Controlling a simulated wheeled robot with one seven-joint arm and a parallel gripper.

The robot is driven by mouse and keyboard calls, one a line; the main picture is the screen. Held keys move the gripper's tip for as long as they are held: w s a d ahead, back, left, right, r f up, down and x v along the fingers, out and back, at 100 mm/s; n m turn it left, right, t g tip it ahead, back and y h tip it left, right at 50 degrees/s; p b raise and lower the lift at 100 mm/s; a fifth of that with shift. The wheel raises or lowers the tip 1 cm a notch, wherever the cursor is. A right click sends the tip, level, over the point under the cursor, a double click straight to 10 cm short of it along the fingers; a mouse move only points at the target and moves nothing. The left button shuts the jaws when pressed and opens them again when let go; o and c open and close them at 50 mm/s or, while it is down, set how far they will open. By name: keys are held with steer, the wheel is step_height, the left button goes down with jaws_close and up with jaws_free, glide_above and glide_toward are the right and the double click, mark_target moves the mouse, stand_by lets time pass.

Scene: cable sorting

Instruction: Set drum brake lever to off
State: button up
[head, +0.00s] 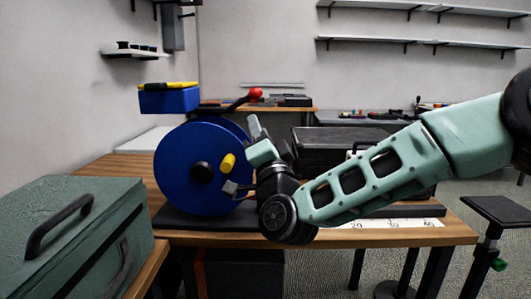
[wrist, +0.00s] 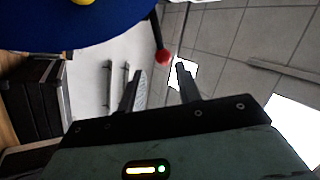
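The blue drum (head: 180,168) stands upright on a dark base on the wooden table, with a yellow handle (head: 228,163) on its face. A dark brake lever (head: 238,104) rises to the right behind the drum's top and ends in a red knob (head: 255,93). In the wrist view the red knob (wrist: 163,56) shows just beyond the fingertips, and the blue drum (wrist: 60,28) fills the upper left. My gripper (wrist: 158,68) is open, with nothing between its fingers. In the head view it is at the drum's right side, below the knob, partly covering the drum's edge.
A green case (head: 75,235) stands at the front left. A blue box (head: 168,101) with a yellow-and-black tool on it is behind the drum. A black case (head: 325,145) stands behind my arm. A white strip with numbers (head: 390,223) lies along the table's front right.

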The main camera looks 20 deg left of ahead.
steer(key=v, duration=0.5)
steer(key=shift+d, duration=0.1)
steer(key=s+f+n+g, duration=0.9)
steer(key=n+g, duration=0.1)
steer(key=g, duration=0.2)
steer(key=s+d+f+n+g+h, duration=0.1)
steer(key=s+d+f+g+h, duration=0.25)
steer(key=s+d, duration=0.5)
steer(key=s+d+f+n+g+h, duration=0.1)
steer(key=s+d+f+g+h, duration=0.25)
steer(key=d, duration=0.75)
steer(key=s+d+f+n+g+h, duration=0.1)
steer(key=s+d+f+h, duration=0.1)
steer(key=s+d+h, duration=0.5)
step_height(320, 180, up, 17)
steer(key=d+y+p, duration=0.2)
steer(key=p, duration=1.4)
steer(key=shift+s+p, duration=0.15)
steer(key=shift+p, duration=0.2)
